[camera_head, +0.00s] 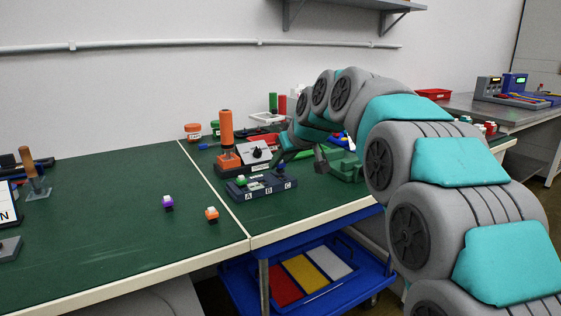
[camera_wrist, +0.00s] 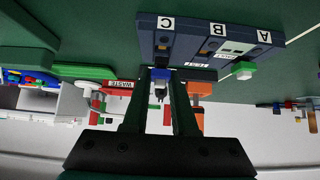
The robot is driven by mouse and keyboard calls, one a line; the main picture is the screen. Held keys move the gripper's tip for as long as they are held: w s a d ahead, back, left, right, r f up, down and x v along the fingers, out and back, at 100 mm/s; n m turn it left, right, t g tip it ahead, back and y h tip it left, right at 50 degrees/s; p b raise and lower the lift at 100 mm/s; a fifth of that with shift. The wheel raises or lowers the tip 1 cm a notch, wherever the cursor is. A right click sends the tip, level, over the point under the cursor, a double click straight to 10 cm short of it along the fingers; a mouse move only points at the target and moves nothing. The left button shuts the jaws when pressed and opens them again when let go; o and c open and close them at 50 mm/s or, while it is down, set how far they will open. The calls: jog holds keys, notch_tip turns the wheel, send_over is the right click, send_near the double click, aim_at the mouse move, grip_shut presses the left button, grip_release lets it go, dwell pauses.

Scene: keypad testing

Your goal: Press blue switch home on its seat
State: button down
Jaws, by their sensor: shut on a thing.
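My gripper (camera_wrist: 163,77) is shut on the blue switch (camera_wrist: 162,74), a small blue piece showing between its fingertips in the wrist view. The fingertips are at the edge of the dark blue test block (camera_wrist: 205,34), which is marked A, B and C. I cannot tell whether the switch touches its seat or sits level. In the head view the block (camera_head: 262,191) lies on the green mat, with my gripper (camera_head: 281,163) over its far side near B and C. A green switch (camera_head: 241,180) is at the A end; it also shows in the wrist view (camera_wrist: 243,70).
A purple switch (camera_head: 168,203) and an orange switch (camera_head: 212,215) stand loose on the mat, left of the block. An orange-handled fixture (camera_head: 226,130) stands behind the block. A green case (camera_head: 347,170) lies to the right. The mat's left part is mostly clear.

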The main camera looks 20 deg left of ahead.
jog(key=shift+f+b, duration=0.55)
jog(key=shift+f, duration=0.35)
jog(key=c, duration=0.6)
grip_release()
jog(key=shift+s, duration=0.1)
jog(key=shift+s+d+r, duration=0.25)
jog(key=shift+s+r, duration=0.05)
jog(key=shift+r, duration=0.15)
jog(key=v, duration=0.6)
jog(key=shift+d+r, duration=0.35)
jog(key=shift+d, duration=0.05)
jog(key=shift+c, duration=0.3)
